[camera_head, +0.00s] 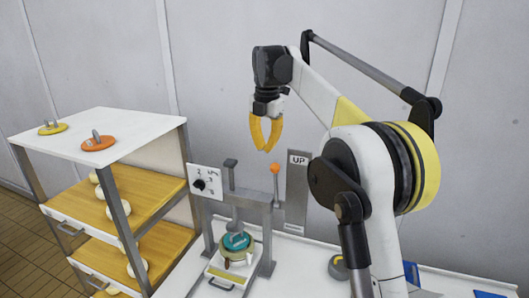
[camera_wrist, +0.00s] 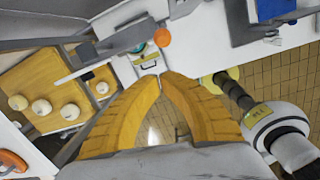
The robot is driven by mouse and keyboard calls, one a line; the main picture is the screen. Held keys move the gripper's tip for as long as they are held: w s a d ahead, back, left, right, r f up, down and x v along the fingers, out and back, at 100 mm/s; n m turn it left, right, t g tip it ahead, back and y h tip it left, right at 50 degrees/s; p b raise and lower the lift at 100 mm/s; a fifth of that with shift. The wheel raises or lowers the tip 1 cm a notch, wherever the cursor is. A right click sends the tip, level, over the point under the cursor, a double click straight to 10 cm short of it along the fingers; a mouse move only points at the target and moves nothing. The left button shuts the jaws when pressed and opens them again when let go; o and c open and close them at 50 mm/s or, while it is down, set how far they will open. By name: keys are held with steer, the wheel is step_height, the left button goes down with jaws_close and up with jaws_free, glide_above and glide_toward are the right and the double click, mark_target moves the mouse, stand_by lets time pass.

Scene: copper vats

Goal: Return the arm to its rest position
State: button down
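My gripper (camera_head: 266,148) has yellow fingers and hangs pointing down from my raised arm, above and behind the press. Its fingertips come together in the wrist view (camera_wrist: 160,77), with nothing seen between them. Below it stands a grey press frame (camera_head: 240,200) with an orange-knobbed lever (camera_head: 275,169). Under the press is a round pot-like piece with a teal top (camera_head: 237,241), on a white tray (camera_head: 232,274) with a handle. The gripper is apart from all of these.
A shelf rack (camera_head: 110,130) at left has yellow and orange lids (camera_head: 98,143) on top and pale round pieces on wooden shelves. A dial panel (camera_head: 206,183) and an UP sign (camera_head: 299,159) flank the press. A dark round weight (camera_head: 338,267) sits on the white table.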

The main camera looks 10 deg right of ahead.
steer(key=s+f+m+t+b, duration=0.3)
steer(key=s+f+m+b, duration=1)
steer(key=s+f, duration=0.5)
steer(key=s+f+m+t+b, duration=0.3)
steer(key=s+f+m+b, duration=1.1)
steer(key=f, duration=1)
steer(key=s+b, duration=0.3)
steer(key=s, duration=0.1)
steer(key=shift+s+f, duration=0.3)
